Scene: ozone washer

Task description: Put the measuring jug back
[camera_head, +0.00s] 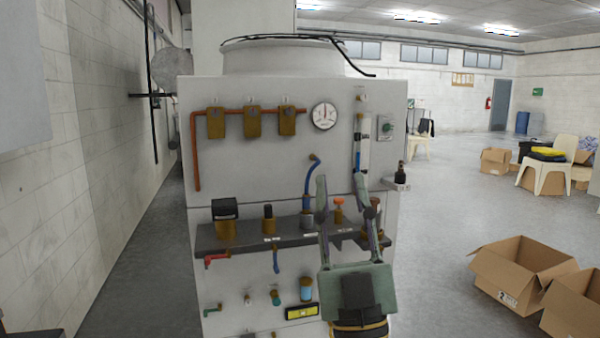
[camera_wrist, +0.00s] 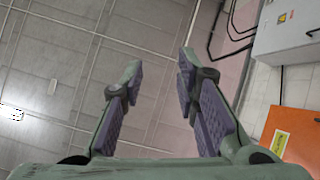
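I cannot clearly pick out a measuring jug in either view. My gripper (camera_head: 341,182) is in front of the panel of the grey washer cabinet (camera_head: 255,165), with its fingers pointing up. In the wrist view my gripper (camera_wrist: 160,72) is open, with a wide empty gap between the fingers. A dark shelf (camera_head: 256,236) runs across the cabinet front and bears several small fittings. A brown piece (camera_head: 374,215) at its right end is partly hidden by my right finger. A small dark bottle (camera_head: 401,173) stands on a little side ledge (camera_head: 397,185).
A copper pipe (camera_head: 196,155), a round gauge (camera_head: 324,115) and a clear upright tube (camera_head: 362,150) are on the panel. Open cardboard boxes (camera_head: 522,270) lie on the floor at right. A chair (camera_head: 548,165) stands farther back. Floor between cabinet and boxes is clear.

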